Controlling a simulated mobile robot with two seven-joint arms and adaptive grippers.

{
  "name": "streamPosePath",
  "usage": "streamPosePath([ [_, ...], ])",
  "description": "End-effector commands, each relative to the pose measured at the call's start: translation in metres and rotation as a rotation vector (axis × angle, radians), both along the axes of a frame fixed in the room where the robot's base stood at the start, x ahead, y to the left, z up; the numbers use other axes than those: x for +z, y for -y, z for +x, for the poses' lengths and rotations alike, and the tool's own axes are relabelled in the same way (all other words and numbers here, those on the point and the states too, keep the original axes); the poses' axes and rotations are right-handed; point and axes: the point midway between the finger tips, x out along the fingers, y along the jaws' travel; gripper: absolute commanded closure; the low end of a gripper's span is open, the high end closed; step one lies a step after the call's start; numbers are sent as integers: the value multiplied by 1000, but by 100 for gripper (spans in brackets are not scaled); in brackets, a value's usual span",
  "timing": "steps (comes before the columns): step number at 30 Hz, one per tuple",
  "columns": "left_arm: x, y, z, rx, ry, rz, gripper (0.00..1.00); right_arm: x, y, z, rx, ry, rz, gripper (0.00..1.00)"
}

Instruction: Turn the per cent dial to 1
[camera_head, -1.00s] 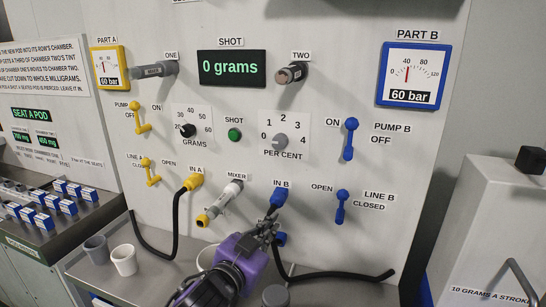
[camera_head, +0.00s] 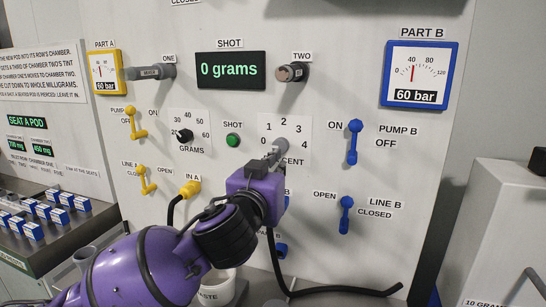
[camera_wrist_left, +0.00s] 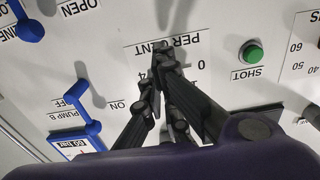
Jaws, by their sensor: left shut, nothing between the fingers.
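The per cent dial (camera_head: 281,145) is a grey knob on the white panel, with a scale from 0 to 4 around it. My left gripper (camera_head: 273,157) is in front of the dial's lower left side, its fingers pointing at the panel. It is shut with nothing between the fingers. In the left wrist view the picture is upside down, and the shut fingertips (camera_wrist_left: 161,52) cover the dial and part of the PER CENT label. I cannot tell whether they touch the dial, nor which number it points to. My right gripper is not in view.
The grams dial (camera_head: 184,136) and green shot button (camera_head: 233,140) are left of the dial. The blue pump B lever (camera_head: 354,142) and line B lever (camera_head: 346,215) are to the right. A black hose (camera_head: 335,291) curves below. The shot display (camera_head: 230,70) reads 0 grams.

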Motion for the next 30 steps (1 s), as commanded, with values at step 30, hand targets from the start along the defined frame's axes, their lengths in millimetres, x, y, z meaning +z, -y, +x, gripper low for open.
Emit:
streamPosePath([
  [30, -2, 11, 35, -2, -6, 2, 100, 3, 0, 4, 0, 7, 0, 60],
])
